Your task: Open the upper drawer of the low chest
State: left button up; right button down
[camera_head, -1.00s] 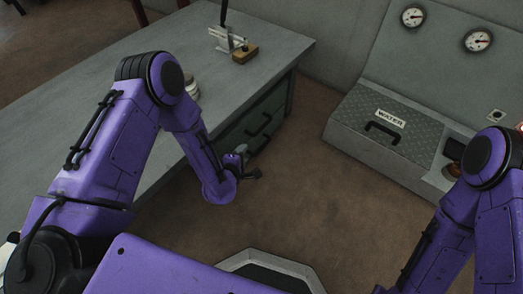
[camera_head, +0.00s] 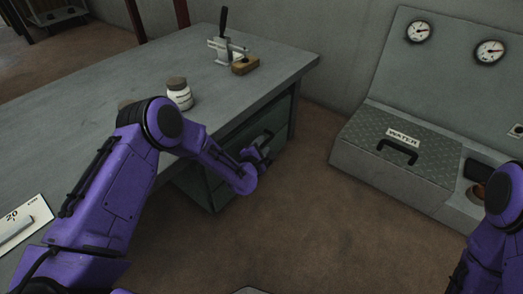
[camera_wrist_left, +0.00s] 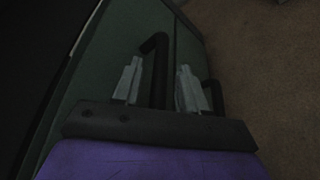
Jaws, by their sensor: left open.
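The low chest (camera_head: 277,121) is dark green and stands under the grey table's right end. Its drawers look shut. In the left wrist view, the upper drawer's front (camera_wrist_left: 105,62) bears a black bar handle (camera_wrist_left: 155,68). A second, lower handle (camera_wrist_left: 214,94) shows to the right, nearer the floor. My left gripper (camera_head: 264,152) is at the chest front. Its two grey fingertips (camera_wrist_left: 158,88) are open, one on each side of the upper handle; I cannot tell whether they touch it. In the head view my left gripper largely hides the handles. My right gripper is out of view.
The grey table (camera_head: 85,130) carries a jar (camera_head: 179,94), a wooden block (camera_head: 245,65) with a metal stand beside it, and a card marked 20 (camera_head: 22,222). Brown floor (camera_head: 290,220) between is clear.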

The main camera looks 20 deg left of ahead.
pick_arm(q)
grip_shut()
jog(key=shift+d, duration=0.1)
